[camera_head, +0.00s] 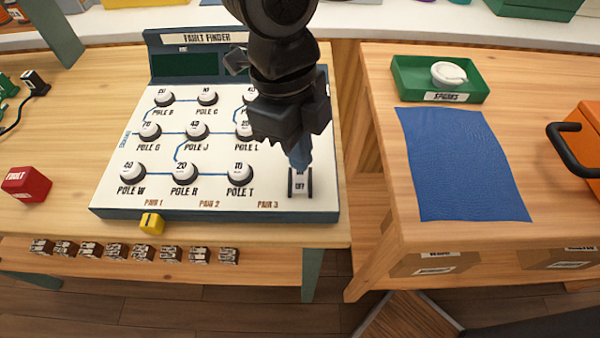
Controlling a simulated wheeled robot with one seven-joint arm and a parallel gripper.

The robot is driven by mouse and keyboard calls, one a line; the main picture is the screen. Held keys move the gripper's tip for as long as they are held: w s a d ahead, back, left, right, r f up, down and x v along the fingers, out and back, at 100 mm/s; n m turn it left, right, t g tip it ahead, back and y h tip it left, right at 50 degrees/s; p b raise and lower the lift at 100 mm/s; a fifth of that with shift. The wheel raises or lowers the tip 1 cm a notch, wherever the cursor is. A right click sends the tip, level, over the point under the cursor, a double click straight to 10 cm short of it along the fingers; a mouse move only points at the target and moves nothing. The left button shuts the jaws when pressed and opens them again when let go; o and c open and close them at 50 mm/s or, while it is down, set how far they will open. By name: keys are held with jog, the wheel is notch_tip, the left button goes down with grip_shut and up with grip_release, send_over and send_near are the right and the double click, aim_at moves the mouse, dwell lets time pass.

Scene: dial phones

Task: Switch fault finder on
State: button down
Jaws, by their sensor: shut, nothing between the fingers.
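The fault finder (226,203) is a large white panel with a blue edge on the left table. Its label reads FAULT FINDER, and its dark green screen (184,65) at the back looks blank. Rows of round white knobs with pole labels cover its face. A switch (300,184) with an OFF label sits at the panel's right front corner. My gripper (300,165) is shut and empty, pointing down just above and behind the switch. I cannot tell whether the fingertips touch it. My arm hides part of the panel's right side.
A red FAULT block (26,184) lies left of the panel, and a yellow block (151,223) sits at its front edge. A gap separates the tables.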

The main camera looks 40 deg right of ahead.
jog(key=shift+f+b, duration=0.5)
jog(key=shift+f, duration=0.4)
dwell(0.8)
jog(key=shift+r, duration=0.1)
notch_tip(320, 180, up, 7)
jog(key=p, duration=0.7)
dwell(0.7)
